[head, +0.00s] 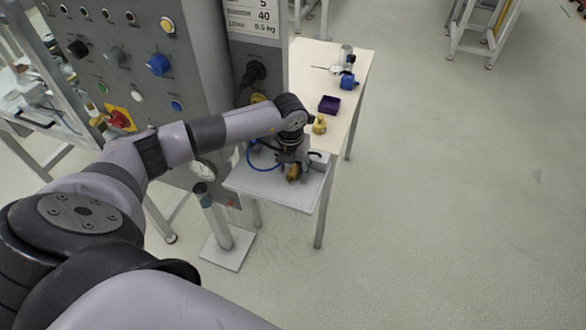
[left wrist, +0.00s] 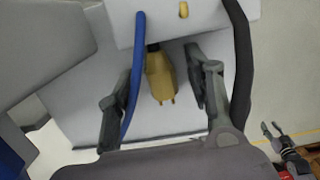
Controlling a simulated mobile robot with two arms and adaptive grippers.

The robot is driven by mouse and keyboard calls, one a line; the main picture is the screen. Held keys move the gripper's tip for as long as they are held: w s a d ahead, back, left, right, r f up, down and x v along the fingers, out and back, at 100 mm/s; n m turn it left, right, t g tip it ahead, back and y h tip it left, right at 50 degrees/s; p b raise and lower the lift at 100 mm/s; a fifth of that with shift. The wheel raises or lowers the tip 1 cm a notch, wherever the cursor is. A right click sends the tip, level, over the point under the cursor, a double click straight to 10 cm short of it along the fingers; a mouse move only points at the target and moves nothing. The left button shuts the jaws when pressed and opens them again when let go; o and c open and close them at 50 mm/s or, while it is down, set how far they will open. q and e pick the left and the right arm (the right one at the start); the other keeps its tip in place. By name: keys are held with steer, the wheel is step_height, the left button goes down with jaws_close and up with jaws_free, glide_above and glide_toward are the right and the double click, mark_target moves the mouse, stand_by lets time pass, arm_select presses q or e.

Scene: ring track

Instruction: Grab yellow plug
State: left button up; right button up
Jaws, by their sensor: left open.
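The yellow plug (left wrist: 160,75) lies on the pale table end in the left wrist view, prongs toward my gripper and dark cable end away. My left gripper (left wrist: 158,92) is open, with a finger on each side of the plug; I cannot tell whether either touches it. In the head view my left gripper (head: 294,164) points down over the near end of the table, and the plug (head: 293,173) shows partly below it. What looks like my right gripper (left wrist: 280,142) shows small at the lower right of the left wrist view, its jaws unclear.
A blue cable (left wrist: 133,75) runs beside the plug, close to the left finger. A grey box (head: 318,161), a yellow item (head: 319,125), a purple bin (head: 329,104) and a blue part (head: 348,82) stand on the table. A grey control panel (head: 200,60) rises at left.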

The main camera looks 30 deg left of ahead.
arm_select(q)
steer(key=shift+c, duration=0.4)
jaws_close()
